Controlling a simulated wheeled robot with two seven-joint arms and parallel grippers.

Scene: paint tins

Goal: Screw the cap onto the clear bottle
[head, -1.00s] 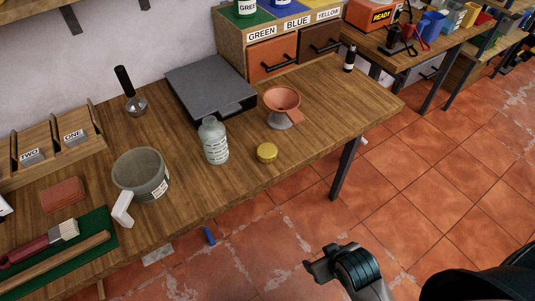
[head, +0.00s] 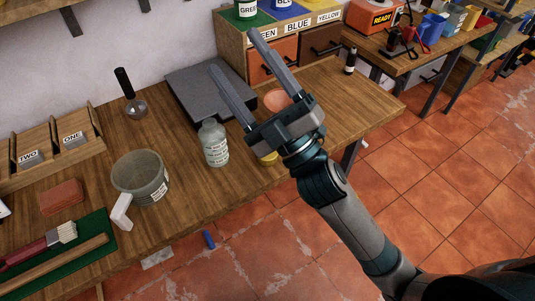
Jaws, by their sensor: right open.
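The clear bottle (head: 214,144) stands upright on the wooden table, with a label on its front. The yellow cap (head: 268,158) lies on the table to the right of the bottle, and my right gripper's body hides most of it. My right gripper (head: 236,58) is open and empty. Its two fingers point up and to the left in the picture, above the table and between the camera and the dark flat box. My left gripper is not in view.
An orange funnel (head: 277,100) is mostly hidden behind my right gripper. A dark flat box (head: 200,86) lies behind the bottle. A grey-green tub (head: 140,177) stands to the left. The table's front edge (head: 195,193) is near the bottle.

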